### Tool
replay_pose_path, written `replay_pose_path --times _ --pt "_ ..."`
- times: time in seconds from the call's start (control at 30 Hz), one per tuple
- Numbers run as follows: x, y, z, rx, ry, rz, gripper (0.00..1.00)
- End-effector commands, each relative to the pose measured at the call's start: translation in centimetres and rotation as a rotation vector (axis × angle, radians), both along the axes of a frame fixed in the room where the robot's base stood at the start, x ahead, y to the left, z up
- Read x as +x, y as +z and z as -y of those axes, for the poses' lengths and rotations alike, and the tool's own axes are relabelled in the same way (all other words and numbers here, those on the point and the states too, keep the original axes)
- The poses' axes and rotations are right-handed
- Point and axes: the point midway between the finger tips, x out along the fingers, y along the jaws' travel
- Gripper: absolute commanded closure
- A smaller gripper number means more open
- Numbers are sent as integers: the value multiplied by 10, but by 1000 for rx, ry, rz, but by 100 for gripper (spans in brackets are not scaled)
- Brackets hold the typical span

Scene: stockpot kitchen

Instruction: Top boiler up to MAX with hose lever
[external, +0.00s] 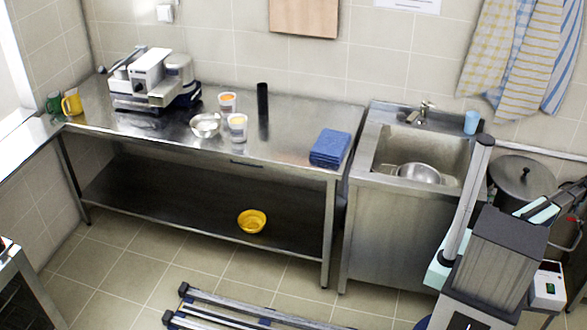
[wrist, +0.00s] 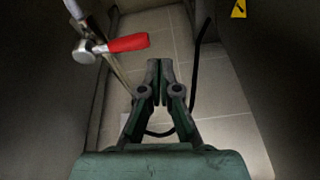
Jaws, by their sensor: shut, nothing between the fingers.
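A large lidded grey pot (external: 523,180), which may be the boiler, stands right of the sink in the external view, partly behind my arm. In the wrist view a red lever (wrist: 128,43) sits on a metal valve (wrist: 88,50) at upper left, beside a thin upright pipe. My gripper (wrist: 157,64) is shut and empty, its fingertips together to the right of and slightly below the lever, apart from it in the picture. In the external view a small red piece (external: 569,246) shows near the right edge; my fingertips cannot be made out there. No MAX mark or water level is visible.
A dark cable or hose (wrist: 196,75) hangs right of my fingers. Dark walls flank both sides, with a yellow warning label (wrist: 239,9) at upper right. A white box with a green display (external: 548,286) stands at lower right. The sink (external: 385,150) holds a metal bowl (external: 418,174).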

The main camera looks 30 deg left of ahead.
Motion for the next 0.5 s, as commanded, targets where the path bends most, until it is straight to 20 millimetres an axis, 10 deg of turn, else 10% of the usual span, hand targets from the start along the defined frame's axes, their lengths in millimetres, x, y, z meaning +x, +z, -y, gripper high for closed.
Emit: replay_pose_path --times 0.23,0.5 --pt "30 53 40 -27 112 66 100" --pt "37 39 40 -30 125 69 100"
